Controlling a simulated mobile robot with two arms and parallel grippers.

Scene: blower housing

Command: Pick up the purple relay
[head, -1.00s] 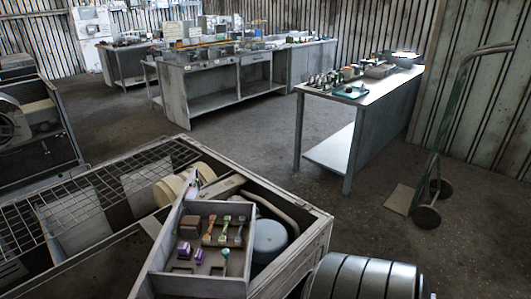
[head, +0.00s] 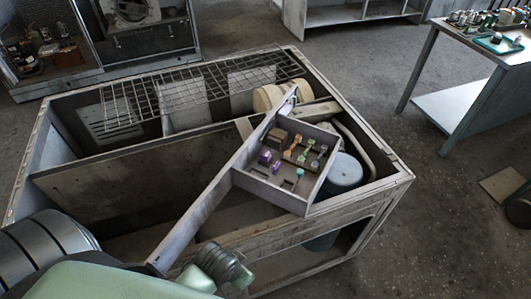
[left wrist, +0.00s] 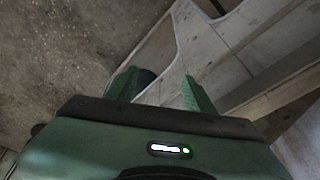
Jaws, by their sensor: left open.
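Two small purple blocks sit side by side in an open compartment tray (head: 285,192), one purple block (head: 265,158) and another purple block (head: 276,167). I cannot tell from their size whether one or both are the purple relay. My left gripper (left wrist: 158,88) is open in the left wrist view, with nothing seen between its green fingers. Grey panel edges and floor lie beyond it, and no purple block shows there. In the head view my left arm comes in along the bottom, low and in front of the tray. My right gripper is not in view.
The tray also holds a brown block (head: 277,136) and several small coloured parts. It sits within the large open blower housing (head: 375,190), near a wire grille (head: 190,90) and a grey-blue canister (head: 345,172). A workbench (head: 468,75) stands at the right.

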